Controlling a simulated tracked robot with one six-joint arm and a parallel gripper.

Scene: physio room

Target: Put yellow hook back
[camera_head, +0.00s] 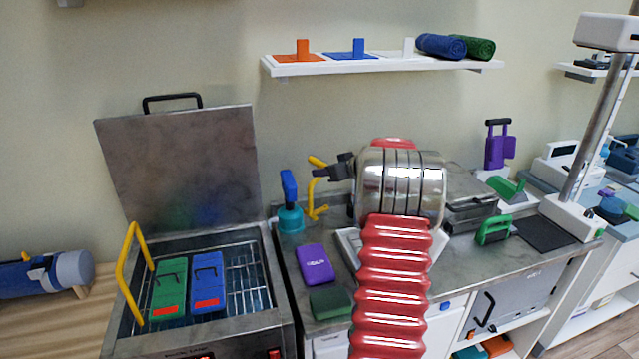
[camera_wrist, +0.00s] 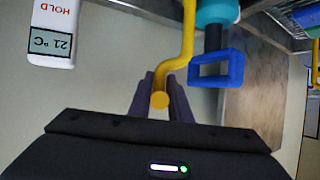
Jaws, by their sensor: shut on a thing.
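The yellow hook (camera_head: 312,192) stands at the back of the steel counter, beside a teal object with a blue handle. My gripper (camera_head: 331,168) is at its upper end, reaching in from the right. In the wrist view, my gripper (camera_wrist: 160,88) is shut on the yellow hook (camera_wrist: 188,42), with its rounded end between the dark fingers. The hook's bent shaft runs up and out of that picture. Whether its lower end touches the counter cannot be told.
The teal object with the blue handle (camera_head: 290,190) is close left of the hook. A purple box (camera_head: 315,263) and a dark green block (camera_head: 330,302) lie in front. An open steel tank (camera_head: 262,285) with a yellow handle (camera_head: 125,262) stands left. A white display (camera_wrist: 52,35) reads 21 °C.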

